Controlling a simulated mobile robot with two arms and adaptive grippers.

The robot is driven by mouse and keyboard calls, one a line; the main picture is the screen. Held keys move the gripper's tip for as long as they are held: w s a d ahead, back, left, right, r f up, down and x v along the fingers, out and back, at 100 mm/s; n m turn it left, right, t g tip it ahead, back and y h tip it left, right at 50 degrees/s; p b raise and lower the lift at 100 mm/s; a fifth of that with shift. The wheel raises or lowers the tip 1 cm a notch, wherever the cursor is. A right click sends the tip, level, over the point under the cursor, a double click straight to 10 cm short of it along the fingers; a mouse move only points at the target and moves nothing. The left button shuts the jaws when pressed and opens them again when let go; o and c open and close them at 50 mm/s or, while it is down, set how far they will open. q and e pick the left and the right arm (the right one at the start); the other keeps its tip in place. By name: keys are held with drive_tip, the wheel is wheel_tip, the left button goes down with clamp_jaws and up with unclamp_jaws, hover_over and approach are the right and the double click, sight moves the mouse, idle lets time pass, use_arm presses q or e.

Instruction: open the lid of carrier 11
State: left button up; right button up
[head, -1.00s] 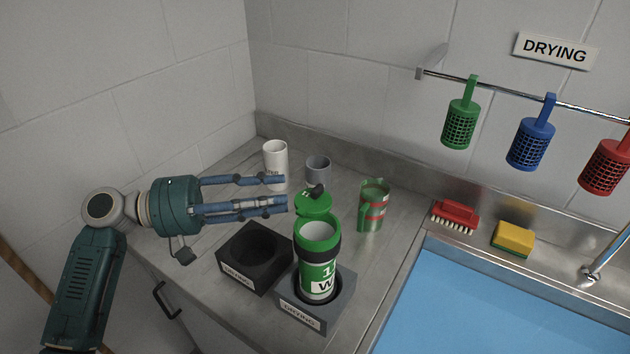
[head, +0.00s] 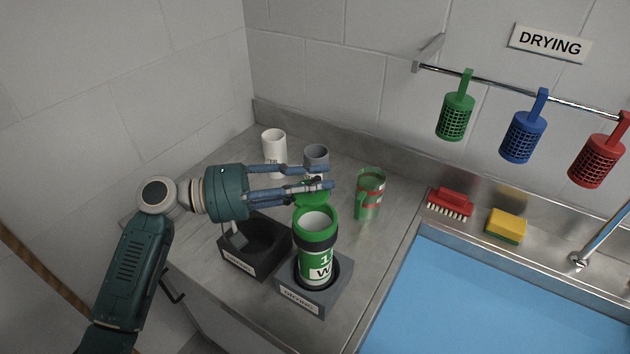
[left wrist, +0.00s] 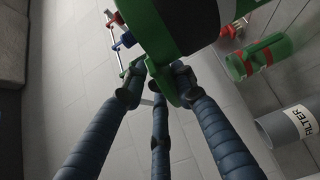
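In the left wrist view, a green part of the lid (left wrist: 166,82) lies between the spread fingertips (left wrist: 160,78); firm contact is unclear. My right gripper is not in view.
An empty black holder (head: 264,240) is left of the carrier. A white cylinder (head: 273,153), a grey cup (head: 316,158) and a green-and-red canister (head: 369,194) stand behind. The sink (head: 490,300) is at right, with a brush (head: 450,202) and sponge (head: 506,225) on its ledge.

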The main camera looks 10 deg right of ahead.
use_arm(q)
clamp_jaws()
drive_tip(key=n+t+p, duration=0.2)
drive_tip(key=t, duration=0.1)
drive_tip(key=a+n+t+y+p, duration=0.1)
drive_tip(key=t+p, duration=0.1)
drive_tip(key=w+a+n+t+p, duration=0.1)
drive_tip(key=n+t+p, duration=0.1)
drive_tip(key=t, duration=0.1)
drive_tip(key=shift+r+n+t+y+p, duration=0.2)
drive_tip(key=shift+n+t+y+p, duration=0.1)
drive_tip(key=shift+w+a+f+n+t+y+p, duration=0.1)
drive_tip(key=shift+a+n+t+y+p, duration=0.05)
drive_tip(key=shift+n+t+y+p, duration=0.35)
drive_tip(key=shift+w+a+f+n+t+y+p, duration=0.1)
drive_tip(key=shift+a+n+t+y+p, duration=0.15)
drive_tip(key=shift+t+p, duration=0.3)
drive_tip(key=shift+d, duration=0.1)
drive_tip(key=o, duration=0.9)
unclamp_jaws()
drive_tip(key=shift+c, duration=0.2)
drive_tip(key=v, duration=1.2)
drive_tip(key=shift+f, duration=0.15)
